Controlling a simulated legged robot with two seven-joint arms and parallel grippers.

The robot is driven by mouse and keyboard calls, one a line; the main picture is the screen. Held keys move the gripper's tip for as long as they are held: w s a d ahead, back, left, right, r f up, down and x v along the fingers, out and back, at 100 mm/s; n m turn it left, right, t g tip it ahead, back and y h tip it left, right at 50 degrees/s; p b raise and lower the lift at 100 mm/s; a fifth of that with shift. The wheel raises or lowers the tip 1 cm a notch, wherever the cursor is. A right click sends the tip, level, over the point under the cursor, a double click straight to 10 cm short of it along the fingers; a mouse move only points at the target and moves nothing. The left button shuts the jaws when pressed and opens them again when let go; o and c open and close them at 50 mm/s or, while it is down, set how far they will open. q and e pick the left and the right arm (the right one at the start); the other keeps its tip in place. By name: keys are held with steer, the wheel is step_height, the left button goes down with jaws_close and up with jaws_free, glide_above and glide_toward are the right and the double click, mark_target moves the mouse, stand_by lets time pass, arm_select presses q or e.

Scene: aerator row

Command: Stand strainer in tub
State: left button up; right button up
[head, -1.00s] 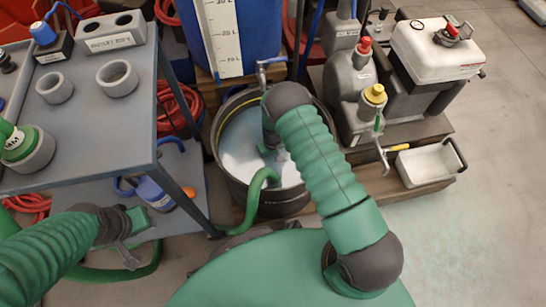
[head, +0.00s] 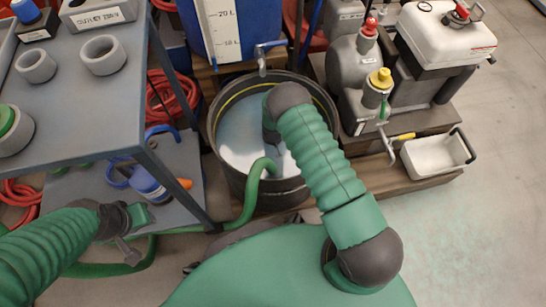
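The black round tub (head: 222,165) stands on the floor at the middle, with pale, cloudy liquid (head: 241,135) inside. A green hose (head: 242,208) comes along the floor from the left and bends over the tub's near rim into it. No strainer can be made out; the hose's end is hidden behind my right arm. My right arm reaches over the tub, with its dark wrist inside the rim. My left gripper (head: 135,232) is open and empty, low at the left beside the cart's lower shelf.
A grey cart (head: 80,110) at the left carries grey rings and a labelled block. A blue drum (head: 270,25) with a litre scale stands behind the tub. Floor at lower right is clear.

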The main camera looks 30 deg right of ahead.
steer(key=shift+f+b, duration=0.35)
steer(key=shift+f, duration=0.15)
steer(key=o, duration=1.8)
steer(key=shift+r+p, duration=4.8)
steer(key=shift+r, duration=3.55)
